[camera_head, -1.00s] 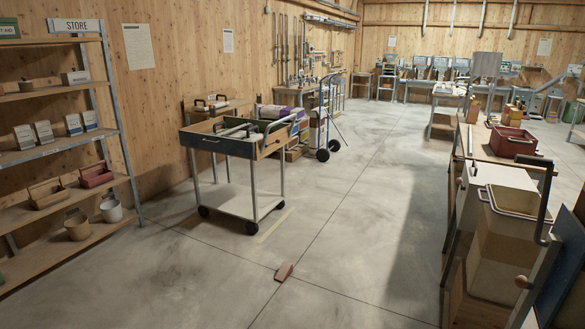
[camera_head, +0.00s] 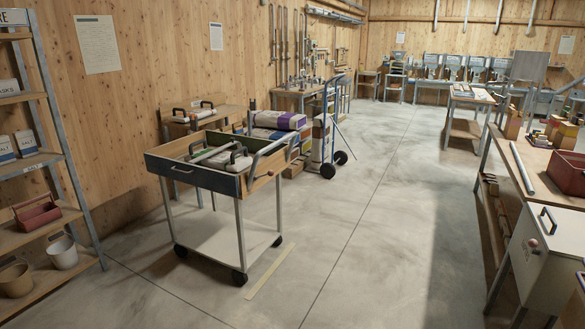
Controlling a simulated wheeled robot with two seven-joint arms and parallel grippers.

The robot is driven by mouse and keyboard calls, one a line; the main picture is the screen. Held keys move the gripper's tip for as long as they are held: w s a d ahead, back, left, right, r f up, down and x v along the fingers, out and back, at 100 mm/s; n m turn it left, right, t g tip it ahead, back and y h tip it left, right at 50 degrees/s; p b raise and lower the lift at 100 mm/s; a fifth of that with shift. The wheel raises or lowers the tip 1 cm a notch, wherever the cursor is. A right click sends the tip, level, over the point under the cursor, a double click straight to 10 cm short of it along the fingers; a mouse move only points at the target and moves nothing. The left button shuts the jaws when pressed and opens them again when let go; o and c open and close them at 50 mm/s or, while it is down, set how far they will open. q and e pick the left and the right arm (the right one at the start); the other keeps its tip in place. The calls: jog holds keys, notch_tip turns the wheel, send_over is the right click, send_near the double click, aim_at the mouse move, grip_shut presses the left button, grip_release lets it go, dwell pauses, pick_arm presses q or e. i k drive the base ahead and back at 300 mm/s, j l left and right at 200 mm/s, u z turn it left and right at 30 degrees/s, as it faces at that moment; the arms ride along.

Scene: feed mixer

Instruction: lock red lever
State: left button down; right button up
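I see no red lever in the head view now. A small white cabinet-like box (camera_head: 537,262) with a dark handle stands at the lower right, with a small reddish-brown knob (camera_head: 533,243) on its face. I cannot tell whether that knob belongs to a lever. Neither my left nor my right gripper shows in this view.
A wheeled cart (camera_head: 225,175) with a drawer-like top stands at centre left. Behind it are a hand truck (camera_head: 330,130) and stacked sacks (camera_head: 279,120). Shelving (camera_head: 60,158) lines the left, a long workbench (camera_head: 530,170) the right. The floor (camera_head: 385,230) between is open.

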aim_at(271, 173)
jog(key=i, duration=1.85)
jog(key=i+z, duration=0.2)
jog(key=k, duration=0.1)
